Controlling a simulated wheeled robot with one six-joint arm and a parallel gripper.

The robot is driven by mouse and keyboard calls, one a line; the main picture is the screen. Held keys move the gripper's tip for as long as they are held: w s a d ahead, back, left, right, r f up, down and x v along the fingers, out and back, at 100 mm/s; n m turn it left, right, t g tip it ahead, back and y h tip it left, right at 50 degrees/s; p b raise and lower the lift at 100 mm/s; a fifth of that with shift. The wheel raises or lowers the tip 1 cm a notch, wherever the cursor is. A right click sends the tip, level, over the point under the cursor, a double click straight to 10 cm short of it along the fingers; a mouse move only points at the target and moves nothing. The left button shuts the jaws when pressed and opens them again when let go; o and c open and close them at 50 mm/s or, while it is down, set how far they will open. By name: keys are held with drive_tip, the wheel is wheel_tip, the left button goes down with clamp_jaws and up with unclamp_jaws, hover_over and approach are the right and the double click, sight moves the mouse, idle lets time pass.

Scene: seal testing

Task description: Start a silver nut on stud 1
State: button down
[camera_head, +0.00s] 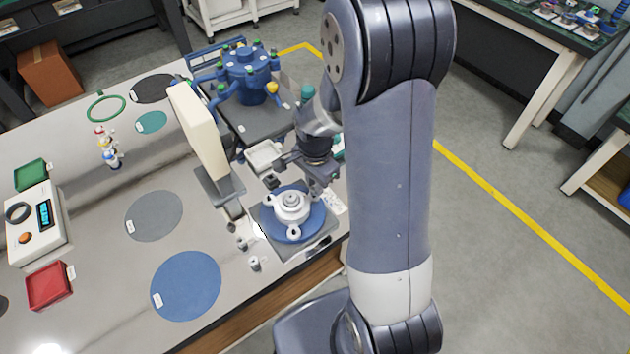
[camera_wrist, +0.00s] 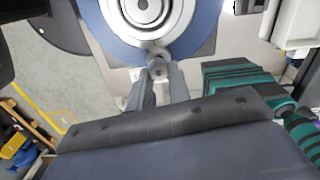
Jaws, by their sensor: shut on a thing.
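A white round flanged part (camera_head: 291,203) with lugs sits on a blue disc (camera_head: 306,230) at the front right of the bench. It also shows at the top of the wrist view (camera_wrist: 142,10). My gripper (camera_head: 318,190) is at the right back side of this part. In the wrist view my gripper's two fingers (camera_wrist: 160,82) are shut on a small silver nut (camera_wrist: 157,70), right beside a lug (camera_wrist: 158,52) of the white part. The fingers hide part of the nut. I cannot tell whether the nut touches a stud, and no stud number is readable.
Small silver pieces (camera_head: 254,263) stand left of the blue disc. A cream upright block (camera_head: 199,130) and a blue multi-port fixture (camera_head: 249,76) stand behind. A pale tray (camera_head: 264,156) lies near my gripper. Flat blue (camera_head: 186,286) and grey (camera_head: 154,215) discs lie left.

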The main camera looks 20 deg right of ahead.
drive_tip(key=n, duration=0.5)
drive_tip(key=shift+w+a+n, duration=0.1)
drive_tip(key=shift+n, duration=0.3)
drive_tip(key=n, duration=0.4)
drive_tip(key=shift+r+n, duration=0.1)
drive_tip(key=shift+n, duration=0.2)
drive_tip(key=shift+f+b, duration=0.5)
drive_tip(key=shift+b, duration=0.1)
idle(0.3)
drive_tip(key=shift+m, duration=2)
drive_tip(key=m, duration=0.4)
drive_tip(key=shift+s, duration=0.2)
